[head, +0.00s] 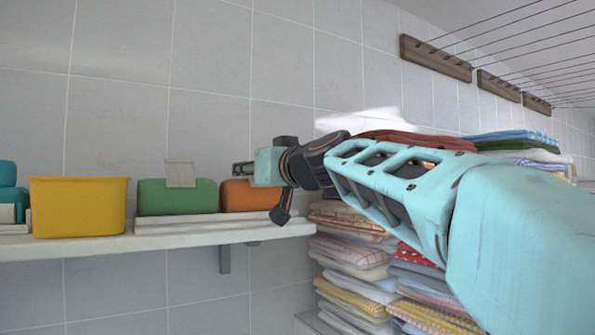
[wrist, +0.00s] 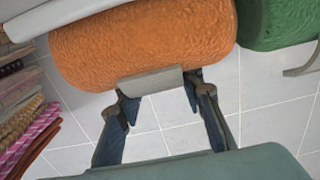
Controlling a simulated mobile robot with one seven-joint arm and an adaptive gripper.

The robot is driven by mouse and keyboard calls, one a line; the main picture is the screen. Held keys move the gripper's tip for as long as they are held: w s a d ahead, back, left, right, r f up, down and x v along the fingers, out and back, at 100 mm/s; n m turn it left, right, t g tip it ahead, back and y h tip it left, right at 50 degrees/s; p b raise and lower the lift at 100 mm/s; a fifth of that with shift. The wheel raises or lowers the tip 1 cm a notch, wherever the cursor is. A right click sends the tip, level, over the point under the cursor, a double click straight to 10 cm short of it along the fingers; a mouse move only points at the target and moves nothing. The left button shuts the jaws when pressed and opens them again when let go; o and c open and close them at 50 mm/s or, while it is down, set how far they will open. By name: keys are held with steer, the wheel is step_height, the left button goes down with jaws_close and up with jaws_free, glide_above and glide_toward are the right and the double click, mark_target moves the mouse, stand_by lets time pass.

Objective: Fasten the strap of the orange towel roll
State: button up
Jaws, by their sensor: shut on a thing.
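The orange towel roll (head: 248,198) lies on the wall shelf, right of a green roll, partly hidden behind my gripper (head: 240,175). In the wrist view the orange roll (wrist: 145,40) fills the upper middle. Its grey-beige strap (wrist: 152,83) shows as a short flap along the roll's near edge. My gripper (wrist: 160,95) has one finger at each end of this flap and is shut on it. The flap lies close against the roll; I cannot tell whether it is fastened.
A green roll (head: 178,198) with an upright beige strap flap (head: 180,174) lies beside the orange one. A yellow bin (head: 78,207) and a teal roll (head: 8,175) stand farther left on the shelf (head: 160,239). Stacks of folded towels (head: 350,253) stand to the right.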

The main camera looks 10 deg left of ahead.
steer(key=shift+w+r+g+p, duration=0.2)
steer(key=shift+g+p, duration=0.1)
steer(key=shift+p, duration=1.3)
steer(key=shift+a+f+g+h+p, duration=0.1)
steer(key=shift+f+g+h+p, duration=0.3)
steer(key=shift+p, duration=0.65)
steer(key=shift+f, duration=0.1)
steer(key=o, duration=1.2)
step_height(320, 180, up, 10)
steer(key=shift+f, duration=0.1)
